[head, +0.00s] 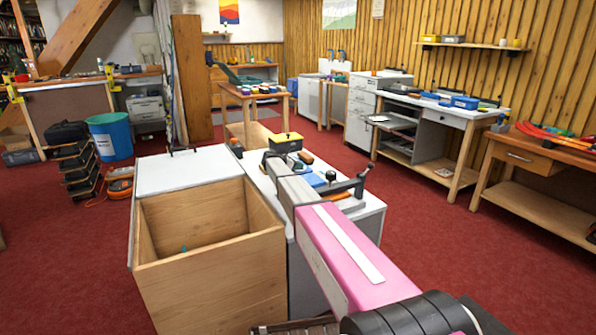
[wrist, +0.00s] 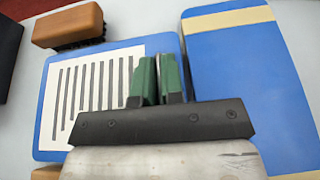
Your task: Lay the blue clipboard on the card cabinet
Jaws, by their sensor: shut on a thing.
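The blue clipboard (wrist: 42,125) lies face up at the left of the wrist view, with a white ruled sheet (wrist: 95,85) on it. My gripper (wrist: 160,72) has its green fingers close together over the clipboard's right part, shut on it; a narrow pale strip shows between them. The exact contact is hidden. In the head view my arm hides the fingertips, and a blue piece (head: 313,180) shows beside it on a grey-white top. A white drawer cabinet (head: 360,118) stands further back; I cannot tell whether it is the card cabinet.
A blue item with cream bands (wrist: 240,70) lies right of the clipboard. A brown-handled brush (wrist: 68,25) is by its upper left. An open wooden bin (head: 210,290) stands in front, left of my arm. A work table (head: 450,115) is behind right; red floor (head: 420,225) lies between.

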